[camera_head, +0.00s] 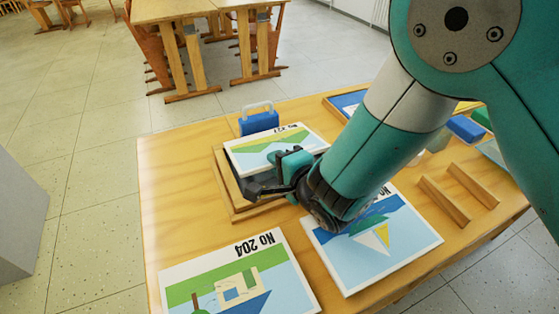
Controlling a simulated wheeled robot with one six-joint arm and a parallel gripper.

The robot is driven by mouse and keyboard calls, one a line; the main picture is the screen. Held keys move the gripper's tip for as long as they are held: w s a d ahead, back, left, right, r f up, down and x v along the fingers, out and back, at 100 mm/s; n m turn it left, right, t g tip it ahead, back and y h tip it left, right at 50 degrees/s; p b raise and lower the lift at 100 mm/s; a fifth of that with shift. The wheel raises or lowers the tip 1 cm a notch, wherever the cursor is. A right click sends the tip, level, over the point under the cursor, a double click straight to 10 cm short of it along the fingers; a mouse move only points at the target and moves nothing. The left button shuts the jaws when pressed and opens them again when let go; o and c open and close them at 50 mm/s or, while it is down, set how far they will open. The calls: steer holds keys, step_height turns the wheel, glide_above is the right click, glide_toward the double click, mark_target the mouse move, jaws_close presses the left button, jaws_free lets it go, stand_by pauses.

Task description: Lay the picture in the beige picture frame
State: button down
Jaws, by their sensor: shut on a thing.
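The picture (250,153) is a white-edged panel with a green and pale landscape and a printed number along its far edge. My gripper (275,172) is shut on its near edge. The picture is over the beige picture frame (226,187), a light wooden frame on the table whose left and near sides show. The picture looks slightly tilted and covers the far part of the frame. A dark inside shows at the frame's near left. My gripper and arm hide the right part of both, and whether the picture touches the frame is unclear.
A picture marked No 204 (235,278) and a sailboat picture (375,245) lie in front on the wooden table (170,190). A blue case with a handle (259,120) stands behind the frame. Two wooden strips (443,200) lie at right. The table's left side is clear.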

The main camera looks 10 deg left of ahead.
steer(key=shift+s+d+f+b, duration=0.45)
steer(key=shift+f+b, duration=0.25)
steer(key=shift+b, duration=0.45)
stand_by(0.5)
steer(key=shift+r+b, duration=0.1)
steer(key=shift+b, duration=0.8)
stand_by(1.2)
stand_by(0.3)
steer(key=c, duration=1.1)
jaws_free()
steer(key=shift+w+r, duration=0.1)
step_height(320, 180, up, 21)
steer(key=p, duration=0.1)
steer(key=shift+a+p, duration=0.25)
steer(key=shift+p, duration=0.1)
steer(key=shift+w, duration=0.1)
